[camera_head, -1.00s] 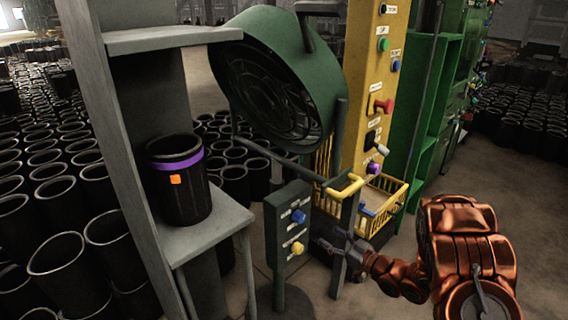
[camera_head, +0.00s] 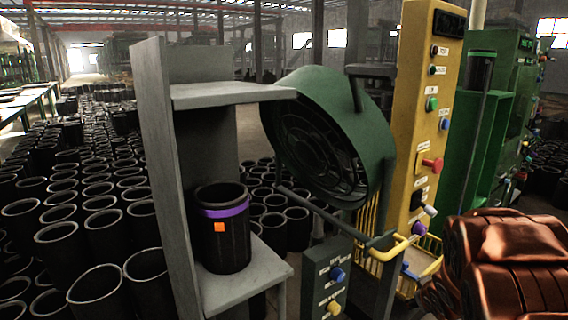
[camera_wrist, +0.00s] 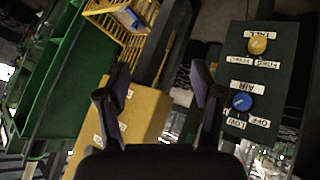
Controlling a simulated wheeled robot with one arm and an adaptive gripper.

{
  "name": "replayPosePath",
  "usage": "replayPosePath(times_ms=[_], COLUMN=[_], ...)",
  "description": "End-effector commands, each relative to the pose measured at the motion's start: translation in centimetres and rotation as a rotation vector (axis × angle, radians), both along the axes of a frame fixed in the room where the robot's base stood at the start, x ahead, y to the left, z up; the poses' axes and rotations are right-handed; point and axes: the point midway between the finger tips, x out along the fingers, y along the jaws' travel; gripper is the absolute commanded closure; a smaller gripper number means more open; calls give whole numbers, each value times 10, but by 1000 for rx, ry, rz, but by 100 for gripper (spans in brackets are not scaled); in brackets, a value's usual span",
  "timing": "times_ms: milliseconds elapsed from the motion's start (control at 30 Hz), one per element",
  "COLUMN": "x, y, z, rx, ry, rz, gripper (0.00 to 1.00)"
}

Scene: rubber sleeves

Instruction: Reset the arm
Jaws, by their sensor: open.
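My copper-coloured arm (camera_head: 508,262) is folded at the lower right of the head view, and its gripper is out of sight there. In the wrist view my gripper (camera_wrist: 160,88) shows two dark fingers spread wide apart with nothing between them. A dark green control box with a yellow knob (camera_wrist: 258,45) and a blue knob (camera_wrist: 242,101) lies to the right of the fingers. A yellow panel (camera_wrist: 135,120) and a yellow wire basket (camera_wrist: 120,30) lie to the left.
A black sleeve with a purple band (camera_head: 224,240) stands on a grey shelf (camera_head: 245,290). A green fan (camera_head: 320,140) and a yellow control column (camera_head: 425,110) stand at centre. Many black sleeves (camera_head: 95,230) crowd the floor at left.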

Motion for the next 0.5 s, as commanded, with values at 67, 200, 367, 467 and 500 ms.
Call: replayPosePath(times_ms=[67, 200, 367, 467, 500], x=[-20, -62, -118, -156, -172], y=[3, 10, 30, 48, 56], z=[11, 24, 36, 41, 43], rx=[-9, -4, 29, 59, 75], ry=[48, 150, 276, 365, 397], rz=[-53, -152, -245, -291, -305], gripper=[33, 33, 33, 33, 33])
